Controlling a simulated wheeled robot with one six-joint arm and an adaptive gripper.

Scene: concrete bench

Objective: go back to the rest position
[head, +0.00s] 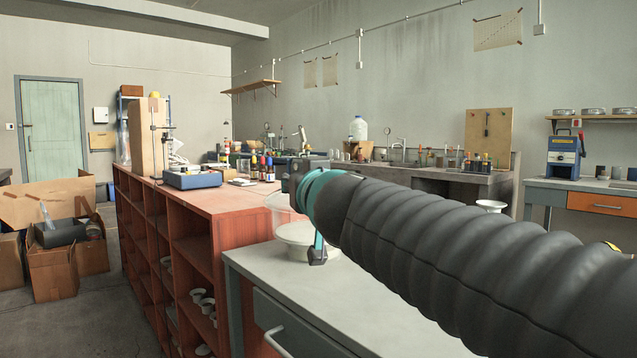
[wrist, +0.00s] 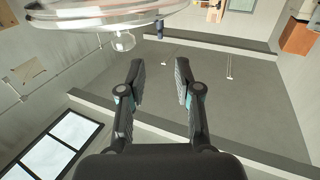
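My arm reaches in from the right in the head view and ends at my gripper (head: 318,250) over the grey bench (head: 345,300). The gripper is partly hidden by its own wrist. In the wrist view the two fingers of my gripper (wrist: 160,68) stand apart with nothing between them. A clear, round glass vessel (wrist: 100,18) with a clear knob shows beyond the fingers at the upper left. In the head view a clear vessel (head: 281,214) and a white round dish (head: 293,233) show just beside and behind the gripper; I cannot tell whether they touch it.
A red shelf unit (head: 195,235) stands left of the bench, with a blue device (head: 192,180) and small bottles (head: 262,170) on top. Cardboard boxes (head: 55,265) stand at the far left. A sink counter (head: 440,180) is behind. The front of the grey bench is clear.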

